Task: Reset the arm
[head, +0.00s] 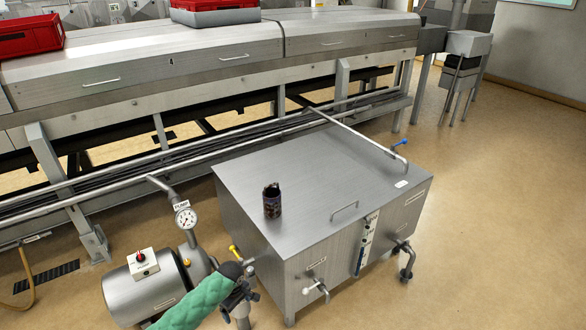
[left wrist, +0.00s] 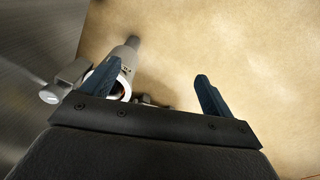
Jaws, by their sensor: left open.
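My left arm, in a green sleeve, reaches in from the bottom of the head view. Its dark gripper (head: 243,287) is at the front left corner of a steel tank (head: 330,180), beside the pipework there. In the left wrist view the two blue fingers of my left gripper (left wrist: 157,90) are apart, with nothing held between them. A metal pipe fitting (left wrist: 122,66) shows beyond the left finger, partly hidden by it. I cannot tell whether the finger touches it. My right gripper is in neither view.
A dark can (head: 272,202) stands on the tank lid. A pump motor (head: 150,283) with a red button and a gauge (head: 186,218) stand left of my arm. A long steel hood (head: 150,65) carrying red boxes (head: 28,36) runs behind. The floor (head: 490,190) at right is clear.

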